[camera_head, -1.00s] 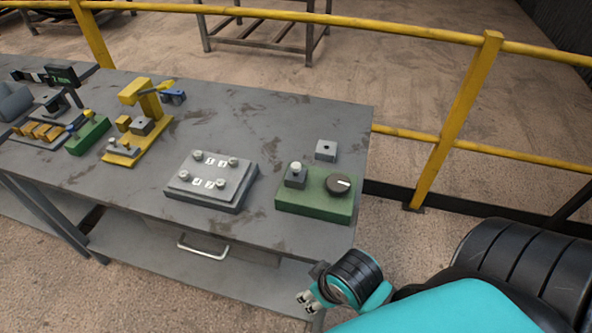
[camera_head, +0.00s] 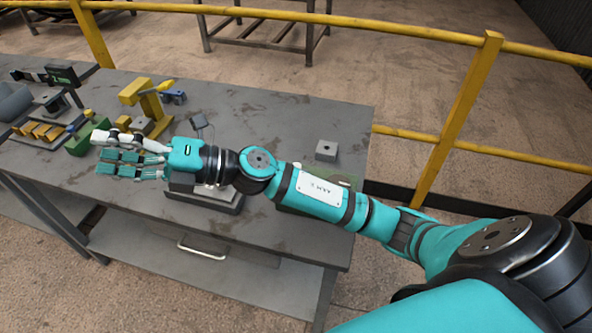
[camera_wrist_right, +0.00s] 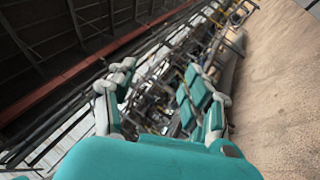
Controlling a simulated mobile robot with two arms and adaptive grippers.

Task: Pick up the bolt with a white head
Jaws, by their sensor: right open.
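My right arm reaches across the table in the head view. Its open, empty right gripper (camera_head: 101,152) is above the left part of the table, by the yellow fixture (camera_head: 139,92) and the green block. In the right wrist view the open fingers (camera_wrist_right: 157,80) have nothing between them. The white-headed bolt is hidden now, with my forearm over its spot on the green box (camera_head: 349,181). Only slivers of that box show. My left gripper is not in view.
A small grey block with a hole (camera_head: 326,150) stands behind my forearm. A grey panel (camera_head: 205,199) is partly under my wrist. The grey table (camera_head: 262,110) is clear toward the back. A yellow rail (camera_head: 465,110) runs behind and to the right.

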